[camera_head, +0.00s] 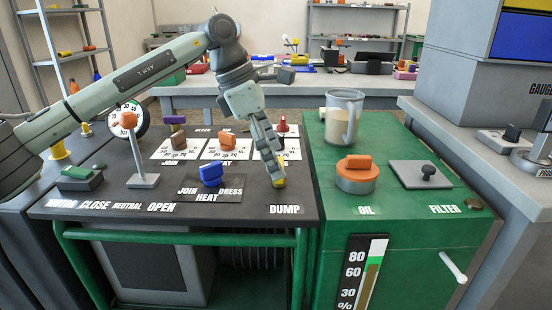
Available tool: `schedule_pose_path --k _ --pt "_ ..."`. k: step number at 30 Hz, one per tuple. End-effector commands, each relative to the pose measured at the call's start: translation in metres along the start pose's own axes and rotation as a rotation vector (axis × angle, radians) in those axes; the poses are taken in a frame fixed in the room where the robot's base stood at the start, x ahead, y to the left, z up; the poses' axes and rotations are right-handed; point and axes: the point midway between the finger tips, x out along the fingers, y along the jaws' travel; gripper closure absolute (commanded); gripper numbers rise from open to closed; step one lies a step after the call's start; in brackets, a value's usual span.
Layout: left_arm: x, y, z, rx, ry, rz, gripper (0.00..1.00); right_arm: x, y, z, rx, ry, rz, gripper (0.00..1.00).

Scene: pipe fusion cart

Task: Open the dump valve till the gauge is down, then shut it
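The yellow dump valve knob (279,183) is at the right front of the dark cart top, behind the DUMP label (284,210). My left gripper (275,172) reaches down over it, with its fingertips at the knob and covering part of it. I cannot tell whether the fingers grip it or only touch it. A round white gauge (126,112) stands at the back left of the cart, partly hidden by an orange-topped lever (128,120) and my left arm; its needle is not readable.
A blue knob (210,175) and a green switch (79,176) are on the cart. The green cabinet (400,225) to the right carries a clear jug (342,118), an orange OIL cap (357,174), a FILTER plate (420,175) and a level scale (364,275).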

Motion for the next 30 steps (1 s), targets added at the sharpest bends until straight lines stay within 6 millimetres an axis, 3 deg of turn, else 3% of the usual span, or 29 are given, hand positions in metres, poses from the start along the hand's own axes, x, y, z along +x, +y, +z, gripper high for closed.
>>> schedule_pose_path --k 9,15,21,30 --pt "-0.067 0.001 0.000 0.000 -0.001 0.005 0.15 -0.001 0.000 -0.001 -0.002 0.004 0.001 1.00" --pt "-0.099 0.000 0.000 0.000 0.000 0.003 0.15 -0.001 0.000 -0.002 -0.002 0.004 0.001 1.00" --pt "-0.110 0.000 0.000 0.000 0.001 0.000 0.15 -0.001 0.000 -0.002 -0.002 0.004 0.001 1.00" --pt "-0.111 0.000 0.000 0.001 0.001 0.000 0.15 -0.001 0.000 -0.002 -0.002 0.005 0.001 1.00"
